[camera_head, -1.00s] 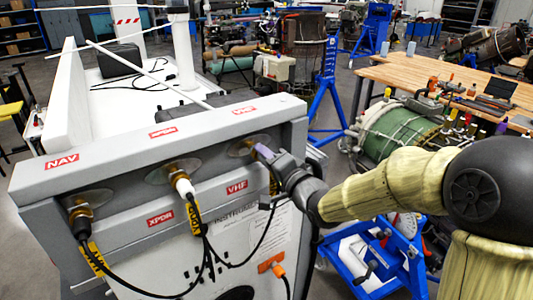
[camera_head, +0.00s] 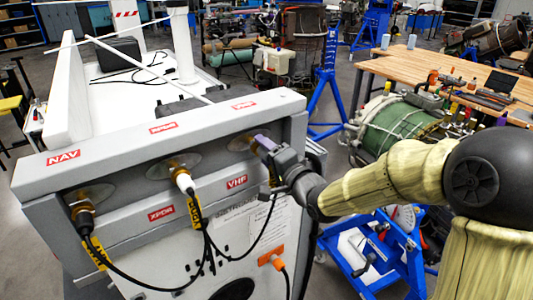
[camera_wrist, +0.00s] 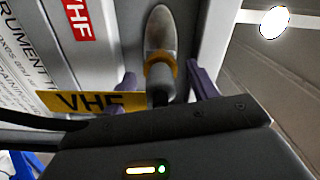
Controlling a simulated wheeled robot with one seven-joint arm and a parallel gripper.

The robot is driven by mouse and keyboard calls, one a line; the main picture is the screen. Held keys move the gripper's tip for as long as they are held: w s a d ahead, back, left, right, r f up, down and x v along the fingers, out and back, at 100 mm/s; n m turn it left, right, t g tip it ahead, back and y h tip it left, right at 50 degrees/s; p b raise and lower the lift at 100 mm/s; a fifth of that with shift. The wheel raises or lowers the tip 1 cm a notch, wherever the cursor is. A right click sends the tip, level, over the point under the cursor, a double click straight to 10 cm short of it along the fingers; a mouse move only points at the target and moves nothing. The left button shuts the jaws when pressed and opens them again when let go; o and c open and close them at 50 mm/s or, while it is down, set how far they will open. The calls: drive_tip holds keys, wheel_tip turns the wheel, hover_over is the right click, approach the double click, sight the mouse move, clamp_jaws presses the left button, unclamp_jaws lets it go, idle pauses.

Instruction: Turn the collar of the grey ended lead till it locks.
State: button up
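The grey ended lead (camera_wrist: 160,92) has a yellow VHF tag (camera_wrist: 88,101) and sits at the socket beside the red VHF label. Its brass-coloured collar (camera_wrist: 160,68) is against the oval metal socket plate (camera_wrist: 161,32). My gripper (camera_wrist: 164,84) has one purple finger on each side of the lead, with gaps visible on both sides, so it looks open around it. In the head view my gripper (camera_head: 263,142) is at the rightmost socket and hides most of this lead's end. Whether the collar is locked cannot be told.
A white-ended lead (camera_head: 184,182) is at the middle socket and a dark-ended lead (camera_head: 83,224) at the left socket. Their black cables hang across the panel front (camera_head: 130,205). A blue wheeled stand (camera_head: 385,255) is to the right, below my arm.

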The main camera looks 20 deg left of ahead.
drive_tip(key=shift+d, duration=0.1)
drive_tip(key=shift+s+d, duration=0.15)
drive_tip(key=shift+d, duration=0.1)
drive_tip(key=b+v, duration=0.4)
drive_tip(key=v, duration=1.2)
drive_tip(key=shift+s+d, duration=0.25)
